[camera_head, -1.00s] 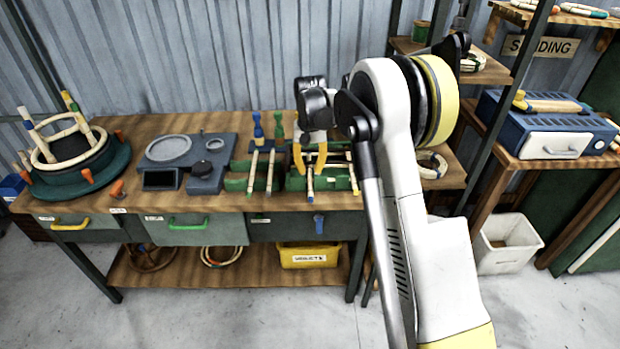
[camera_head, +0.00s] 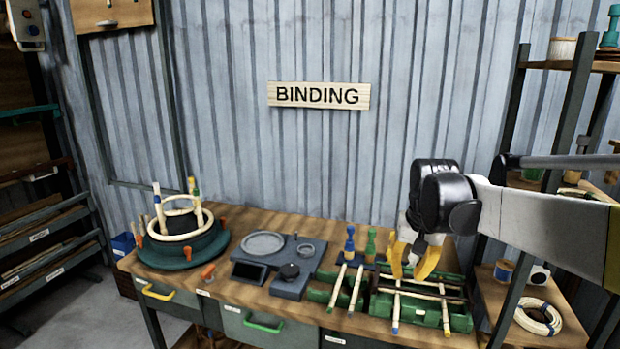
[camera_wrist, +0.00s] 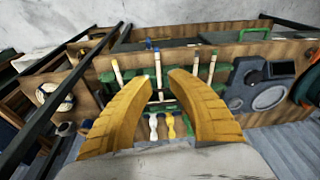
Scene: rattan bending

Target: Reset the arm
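My gripper (camera_head: 413,262) is at the right of the workbench in the head view, above the green rack (camera_head: 425,308) with rattan sticks. Its yellow fingers point down. In the wrist view the two fingers of my gripper (camera_wrist: 181,75) stand apart with nothing held between them. Below them lie the green rack and several pale sticks (camera_wrist: 212,68). My arm reaches in from the right edge of the head view.
The workbench (camera_head: 225,285) carries a round green jig with rattan rings (camera_head: 183,240), a grey scale-like device (camera_head: 275,262) and blue and green-handled tools (camera_head: 349,246). Shelves (camera_head: 40,235) stand at left, and a post rack (camera_head: 515,150) at right.

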